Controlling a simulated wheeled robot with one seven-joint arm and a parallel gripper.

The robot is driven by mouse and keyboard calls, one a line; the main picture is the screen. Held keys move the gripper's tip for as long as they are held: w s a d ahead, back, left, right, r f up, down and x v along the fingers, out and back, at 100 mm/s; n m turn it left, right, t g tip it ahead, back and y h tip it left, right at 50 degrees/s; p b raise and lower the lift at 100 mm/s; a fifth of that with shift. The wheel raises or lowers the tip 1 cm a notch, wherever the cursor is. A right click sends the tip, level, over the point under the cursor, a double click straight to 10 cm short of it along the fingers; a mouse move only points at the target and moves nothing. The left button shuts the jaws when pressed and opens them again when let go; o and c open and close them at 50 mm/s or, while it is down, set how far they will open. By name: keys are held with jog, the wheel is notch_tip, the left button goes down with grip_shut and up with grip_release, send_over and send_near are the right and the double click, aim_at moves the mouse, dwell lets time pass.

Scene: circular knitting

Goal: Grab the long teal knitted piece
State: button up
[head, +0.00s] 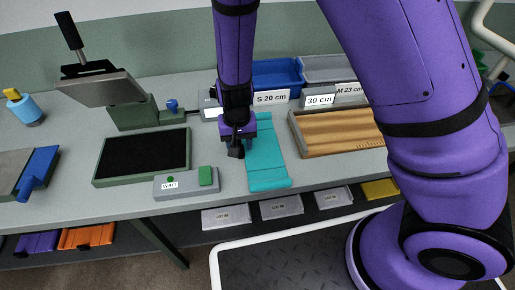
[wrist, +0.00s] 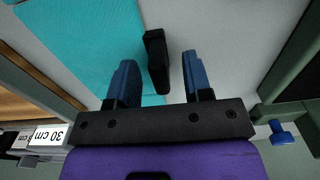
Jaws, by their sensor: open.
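The long teal knitted piece (head: 268,165) lies flat on the grey table, its long side running away from me, just right of my gripper (head: 236,150). In the wrist view the teal piece (wrist: 80,40) fills the upper left. My gripper (wrist: 159,62) points down with its two blue fingers apart. The left finger overlaps the edge of the teal piece; the right finger is over bare table. A small black block (wrist: 156,75) shows between the fingers, by the edge of the cloth. I cannot tell whether it touches them. My arm hides part of the cloth's far end.
A green-framed black pad (head: 143,157) and a grey box marked WAIT (head: 178,186) are to the left. A wooden tray (head: 300,150) is close on the right. Blue (head: 277,72) and grey bins stand behind. A press with a raised plate (head: 103,90) is back left.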

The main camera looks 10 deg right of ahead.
grip_shut()
